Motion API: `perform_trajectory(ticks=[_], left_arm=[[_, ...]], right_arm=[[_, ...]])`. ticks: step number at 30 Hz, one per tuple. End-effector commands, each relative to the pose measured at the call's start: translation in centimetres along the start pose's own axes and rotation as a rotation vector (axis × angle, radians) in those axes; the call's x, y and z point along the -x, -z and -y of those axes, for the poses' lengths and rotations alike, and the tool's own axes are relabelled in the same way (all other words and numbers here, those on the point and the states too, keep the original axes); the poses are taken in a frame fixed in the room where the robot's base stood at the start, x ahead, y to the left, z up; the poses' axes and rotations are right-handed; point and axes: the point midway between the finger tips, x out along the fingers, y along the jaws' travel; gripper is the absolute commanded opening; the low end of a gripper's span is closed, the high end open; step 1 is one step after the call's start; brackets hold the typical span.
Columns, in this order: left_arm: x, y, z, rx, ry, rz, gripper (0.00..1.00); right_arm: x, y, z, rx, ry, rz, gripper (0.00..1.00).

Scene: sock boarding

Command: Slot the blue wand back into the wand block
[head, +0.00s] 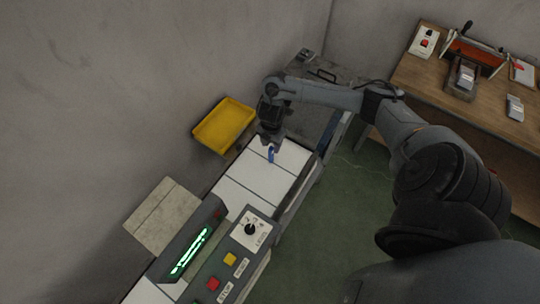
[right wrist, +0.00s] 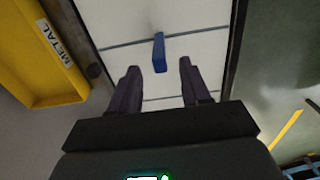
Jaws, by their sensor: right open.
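A small blue bar (head: 271,155) is on the white-panelled conveyor; I cannot tell whether it is the wand. In the right wrist view the blue bar (right wrist: 159,52) shows beyond and between the fingertips, with clear gaps on both sides. My right gripper (head: 270,142) is over the conveyor, pointing down, close to the bar. Its fingers (right wrist: 158,72) are apart with nothing between them. I cannot make out a wand block. My left gripper is not in view.
A yellow bin (head: 225,126), labelled METAL in the wrist view, stands left of the conveyor (head: 237,196). A control box (head: 232,262) with a knob and buttons and a green-lit display (head: 190,251) are in front. A wooden bench (head: 450,95) with several items is at the back right.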

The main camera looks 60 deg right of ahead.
Motion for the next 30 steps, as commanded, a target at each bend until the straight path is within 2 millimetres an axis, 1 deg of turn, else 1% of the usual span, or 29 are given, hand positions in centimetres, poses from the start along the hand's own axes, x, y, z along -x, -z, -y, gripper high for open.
perform_trajectory(ticks=[3,8,11,15,19,22,29,30], left_arm=[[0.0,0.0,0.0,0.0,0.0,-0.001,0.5],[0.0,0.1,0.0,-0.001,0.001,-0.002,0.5],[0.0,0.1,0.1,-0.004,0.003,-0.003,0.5],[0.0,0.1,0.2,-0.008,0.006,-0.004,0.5],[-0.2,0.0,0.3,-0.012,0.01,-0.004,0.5],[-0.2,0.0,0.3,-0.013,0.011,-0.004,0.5],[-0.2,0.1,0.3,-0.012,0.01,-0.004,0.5],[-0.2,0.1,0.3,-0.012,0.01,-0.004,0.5]], right_arm=[[-0.9,0.0,0.0,0.0,0.001,0.0,0.47],[-1.7,0.0,0.1,-0.002,0.001,0.0,0.47],[-2.7,0.0,0.2,-0.002,0.002,0.001,0.47],[-4.7,0.1,0.3,-0.002,0.003,0.0,0.47],[-5.9,0.1,0.2,0.0,0.001,0.001,0.47],[-6.3,0.0,0.2,0.0,-0.001,0.002,0.47],[-6.4,0.0,0.2,0.001,-0.001,0.003,0.47],[-6.3,0.0,0.2,0.001,-0.001,0.002,0.41]])
